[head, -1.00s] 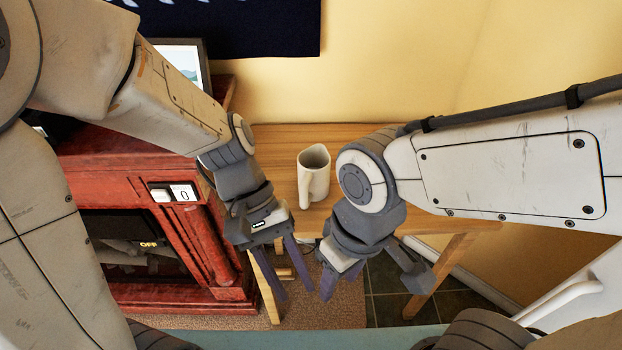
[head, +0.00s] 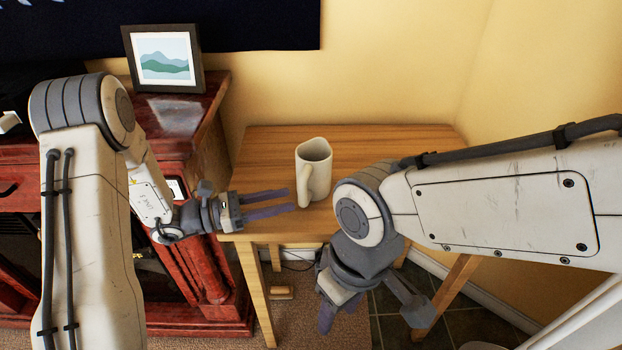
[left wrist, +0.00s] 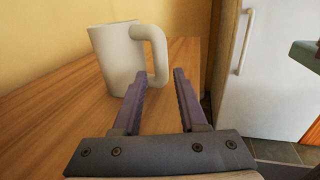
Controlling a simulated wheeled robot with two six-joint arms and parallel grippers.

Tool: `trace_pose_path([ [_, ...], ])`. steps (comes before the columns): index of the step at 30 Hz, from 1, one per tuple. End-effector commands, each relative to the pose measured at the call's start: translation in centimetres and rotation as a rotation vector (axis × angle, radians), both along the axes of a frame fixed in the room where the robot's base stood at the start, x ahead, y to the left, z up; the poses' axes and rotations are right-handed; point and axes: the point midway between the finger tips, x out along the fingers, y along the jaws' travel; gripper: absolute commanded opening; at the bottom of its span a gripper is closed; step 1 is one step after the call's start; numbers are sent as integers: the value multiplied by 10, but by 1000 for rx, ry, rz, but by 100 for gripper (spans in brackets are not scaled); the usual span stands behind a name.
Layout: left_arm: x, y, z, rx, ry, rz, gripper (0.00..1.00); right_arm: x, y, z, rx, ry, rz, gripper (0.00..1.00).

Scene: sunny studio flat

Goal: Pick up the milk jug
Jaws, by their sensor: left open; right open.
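The milk jug (head: 315,165) is cream-white with a handle and stands upright on the small wooden table (head: 400,141). It also shows in the left wrist view (left wrist: 115,58), its handle on the right side. My left gripper (head: 291,199) is open and empty, level over the table's front left part, its fingers pointing right toward the jug. In the left wrist view the open fingers (left wrist: 157,75) lie below the handle in the picture, with the handle ahead between them. My right gripper (head: 335,312) is open, pointing down in front of the table, partly hidden by its own wrist.
A red-brown fireplace cabinet (head: 190,170) with a framed picture (head: 163,60) stands left of the table. Yellow walls close off the back and right. A white fridge (left wrist: 275,75) shows in the left wrist view. The tabletop around the jug is clear.

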Motion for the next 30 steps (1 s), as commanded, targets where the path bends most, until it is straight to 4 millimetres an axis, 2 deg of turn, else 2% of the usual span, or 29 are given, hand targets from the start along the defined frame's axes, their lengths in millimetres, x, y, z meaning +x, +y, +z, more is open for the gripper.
trace_pose_path([
  [9,9,-41,4,0,0,-5,42,0,0,2,0,0,0,50],
  [12,11,-50,4,1,0,-3,42,0,0,2,0,0,0,50],
  [20,12,-52,4,1,0,-1,42,0,0,2,0,0,0,50],
  [23,12,-51,4,1,0,-1,7,0,0,2,0,0,0,50],
  [24,12,-51,4,1,0,-1,0,0,0,2,0,0,0,50],
  [30,12,-51,4,1,0,-1,0,0,0,2,0,0,0,50],
])
